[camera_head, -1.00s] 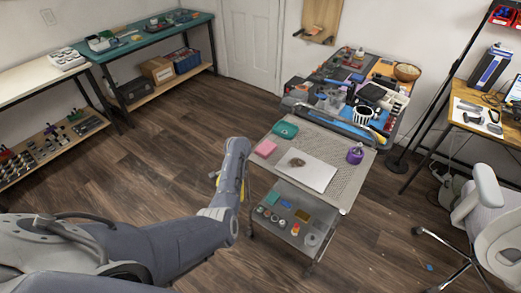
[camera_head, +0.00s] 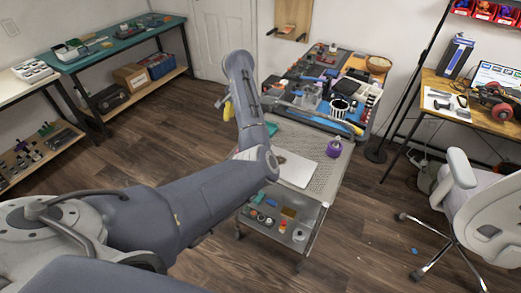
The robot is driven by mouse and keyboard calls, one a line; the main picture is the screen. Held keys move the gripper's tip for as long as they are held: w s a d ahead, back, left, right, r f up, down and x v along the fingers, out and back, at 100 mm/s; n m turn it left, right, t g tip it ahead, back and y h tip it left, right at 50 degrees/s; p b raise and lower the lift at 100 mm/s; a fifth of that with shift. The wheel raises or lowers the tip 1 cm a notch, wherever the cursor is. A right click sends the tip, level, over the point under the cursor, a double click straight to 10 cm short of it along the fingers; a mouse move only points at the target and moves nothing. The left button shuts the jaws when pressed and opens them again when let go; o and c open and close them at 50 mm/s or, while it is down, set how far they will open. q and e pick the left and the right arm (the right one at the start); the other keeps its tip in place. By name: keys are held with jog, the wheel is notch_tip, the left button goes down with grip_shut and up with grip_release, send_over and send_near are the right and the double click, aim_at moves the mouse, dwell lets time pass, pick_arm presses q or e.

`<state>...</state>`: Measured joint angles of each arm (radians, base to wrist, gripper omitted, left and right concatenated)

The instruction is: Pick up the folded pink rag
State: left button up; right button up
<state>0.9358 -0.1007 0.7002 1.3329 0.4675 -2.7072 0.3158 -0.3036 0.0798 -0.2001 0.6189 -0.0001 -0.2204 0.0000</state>
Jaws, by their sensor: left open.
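The folded pink rag is not clearly visible now; my left arm covers the left side of the metal cart top (camera_head: 325,172), where it lay in the earlier frame. My left gripper (camera_head: 221,102) shows only in part, beyond my raised forearm and left of the cart. It is open, and I see nothing held in it. My right gripper is out of view.
A teal cloth (camera_head: 271,128) shows partly beside my arm on the cart. A white sheet (camera_head: 299,172) and a purple container (camera_head: 334,148) are also there. A cluttered workbench (camera_head: 350,85) stands behind. A white chair (camera_head: 485,215) is at right.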

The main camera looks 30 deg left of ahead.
pick_arm(q)
jog(key=f, duration=1.6)
jog(key=shift+w+d+f, duration=0.1)
jog(key=shift+w+f, duration=0.05)
jog(key=shift+w, duration=0.2)
jog(key=shift+c, duration=0.3)
jog(key=c, duration=1)
